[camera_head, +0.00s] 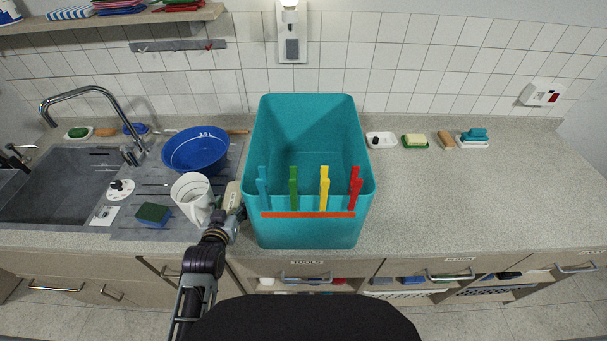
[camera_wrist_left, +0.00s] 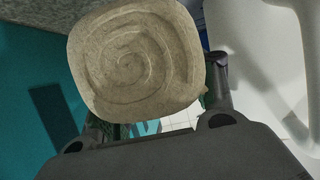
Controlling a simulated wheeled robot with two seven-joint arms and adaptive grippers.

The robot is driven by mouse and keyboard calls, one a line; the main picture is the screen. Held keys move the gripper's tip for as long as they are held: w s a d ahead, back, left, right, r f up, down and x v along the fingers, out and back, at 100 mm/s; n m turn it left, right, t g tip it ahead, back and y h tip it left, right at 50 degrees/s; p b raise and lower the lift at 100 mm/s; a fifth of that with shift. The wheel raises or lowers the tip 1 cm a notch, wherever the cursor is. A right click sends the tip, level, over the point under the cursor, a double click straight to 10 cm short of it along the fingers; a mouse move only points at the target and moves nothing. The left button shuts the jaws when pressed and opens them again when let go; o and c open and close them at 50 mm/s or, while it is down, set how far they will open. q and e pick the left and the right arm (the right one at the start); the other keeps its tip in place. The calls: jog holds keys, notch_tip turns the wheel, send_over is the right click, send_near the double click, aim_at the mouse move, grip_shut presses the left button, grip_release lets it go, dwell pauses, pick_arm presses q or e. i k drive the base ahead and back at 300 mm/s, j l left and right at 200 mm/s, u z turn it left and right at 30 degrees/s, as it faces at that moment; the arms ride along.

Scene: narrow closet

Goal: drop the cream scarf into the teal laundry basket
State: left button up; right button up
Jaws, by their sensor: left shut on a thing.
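The teal laundry basket (camera_head: 308,235) stands upright on the counter, with its open top facing me and no cloth visible inside. The cream scarf (camera_head: 233,197) is a rolled bundle just left of the basket's front left corner, outside it. My left gripper (camera_head: 229,213) is shut on the scarf. In the left wrist view the scarf's spiral end (camera_wrist_left: 135,60) fills the space between the fingers, and the teal basket wall (camera_wrist_left: 40,110) is close on the left. I cannot tell whether scarf and basket touch. My right gripper is not in view.
A white jug (camera_head: 193,194) stands close to the left of my left gripper, with a blue basin (camera_head: 195,150) behind it. Several coloured pegs (camera_head: 293,188) rise along the basket's front rim. Small soap and brush items (camera_head: 415,141) lie back right; the right counter is otherwise clear.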

aim_at(302, 192)
jog(key=k+l+u, duration=0.2)
jog(key=l, duration=0.2)
jog(key=k+l+u, duration=0.1)
jog(key=l+u, duration=0.15)
jog(key=k+l+u, duration=0.2)
jog(key=l, duration=0.25)
jog(key=k+l, duration=0.15)
jog(key=l, duration=0.15)
jog(key=k+l, duration=0.15)
jog(key=l, duration=0.15)
jog(key=k+l, duration=0.1)
jog(key=l, duration=0.2)
